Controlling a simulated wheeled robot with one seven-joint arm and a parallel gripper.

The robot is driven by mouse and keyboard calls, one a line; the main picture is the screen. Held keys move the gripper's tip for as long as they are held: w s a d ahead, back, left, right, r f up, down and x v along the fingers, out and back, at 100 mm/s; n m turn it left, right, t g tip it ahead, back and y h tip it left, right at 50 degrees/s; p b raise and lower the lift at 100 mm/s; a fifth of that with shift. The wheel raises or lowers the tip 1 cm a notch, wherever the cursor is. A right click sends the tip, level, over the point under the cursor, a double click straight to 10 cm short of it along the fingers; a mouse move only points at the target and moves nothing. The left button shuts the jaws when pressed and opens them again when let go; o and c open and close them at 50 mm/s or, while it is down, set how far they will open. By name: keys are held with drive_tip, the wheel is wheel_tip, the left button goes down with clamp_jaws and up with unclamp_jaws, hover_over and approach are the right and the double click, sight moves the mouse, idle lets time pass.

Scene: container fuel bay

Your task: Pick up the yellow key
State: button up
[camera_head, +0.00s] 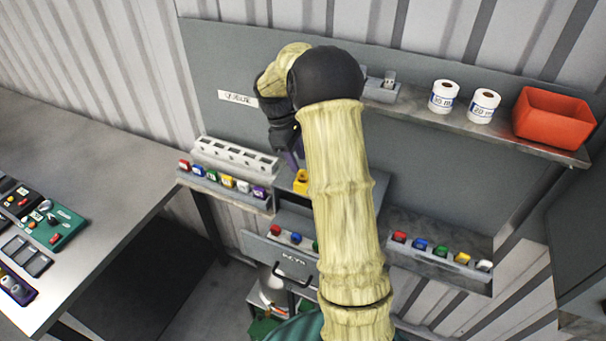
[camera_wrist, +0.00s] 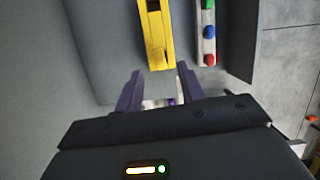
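A yellow block-like piece (camera_head: 301,181) with a dark recess sits just below my gripper in the head view, partly hidden by my arm. In the wrist view the yellow piece (camera_wrist: 155,35) lies just beyond my fingertips, roughly in line with the gap. I cannot tell whether it is the key or a holder. My gripper (camera_wrist: 160,76) is open, its two purple fingers apart with nothing clearly between them. Smaller yellow-topped pieces stand in the left rack (camera_head: 227,182) and the right rack (camera_head: 462,258).
A grey drawer (camera_head: 258,250) with a dark handle bears red, blue and green pieces. A shelf (camera_head: 520,138) at right holds two white rolls and an orange bin (camera_head: 553,117). A workbench (camera_head: 110,200) with panels stands at left.

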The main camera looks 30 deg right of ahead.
drive_tip(key=shift+w+f, duration=0.1)
drive_tip(key=shift+f, duration=0.1)
drive_tip(key=p+x, duration=0.1)
drive_tip(key=x, duration=0.1)
drive_tip(key=p+x, duration=0.1)
drive_tip(key=x, duration=0.1)
drive_tip(key=shift+s+d, duration=0.1)
drive_tip(key=shift+s, duration=0.15)
drive_tip(key=shift+w+f, duration=0.15)
drive_tip(key=shift+f, duration=0.25)
drive_tip(key=shift+s+r, duration=0.1)
drive_tip(key=shift+s, duration=0.1)
drive_tip(key=shift+w, duration=0.1)
clamp_jaws()
